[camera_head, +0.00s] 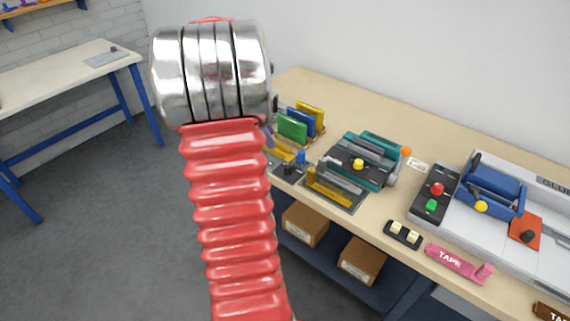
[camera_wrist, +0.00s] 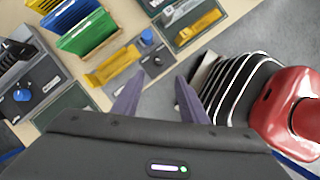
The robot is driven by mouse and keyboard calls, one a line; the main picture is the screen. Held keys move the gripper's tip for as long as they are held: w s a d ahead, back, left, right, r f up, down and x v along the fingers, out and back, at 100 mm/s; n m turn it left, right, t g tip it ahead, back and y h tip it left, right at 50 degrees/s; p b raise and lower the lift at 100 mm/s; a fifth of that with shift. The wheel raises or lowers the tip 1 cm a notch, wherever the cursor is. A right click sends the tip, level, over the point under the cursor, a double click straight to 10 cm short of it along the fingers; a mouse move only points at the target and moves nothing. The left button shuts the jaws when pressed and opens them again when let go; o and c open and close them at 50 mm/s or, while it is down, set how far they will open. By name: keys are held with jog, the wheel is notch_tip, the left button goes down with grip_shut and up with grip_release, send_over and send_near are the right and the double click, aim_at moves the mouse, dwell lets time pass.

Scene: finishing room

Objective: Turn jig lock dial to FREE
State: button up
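My gripper (camera_wrist: 157,97) shows in the wrist view as two purple fingers, spread apart with nothing between them. A grey jig plate with a yellow block (camera_wrist: 113,64), a blue knob (camera_wrist: 147,36) and a small dark knob lies just beyond the fingertips. In the head view its yellow block (camera_head: 281,150) and blue knob (camera_head: 300,157) show beside my arm, which partly hides the jig. Another blue knob (camera_wrist: 22,95) sits on a grey unit at the wrist view's left. No dial lettering is readable, so I cannot tell which knob is the lock dial or its setting.
Blue, green and yellow upright pieces (camera_head: 293,128) stand behind the jig. A teal machine (camera_head: 365,160) is to its right. Farther right are a red-and-green button box (camera_head: 434,195) and pink tape dispenser (camera_head: 458,262). Open floor (camera_head: 110,220) lies in front of the bench.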

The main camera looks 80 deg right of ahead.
aim_at(287, 166)
jog(key=x, duration=1.3)
jog(key=shift+s+f, duration=0.15)
jog(key=shift+f, duration=0.25)
jog(key=shift+c, duration=0.5)
grip_shut()
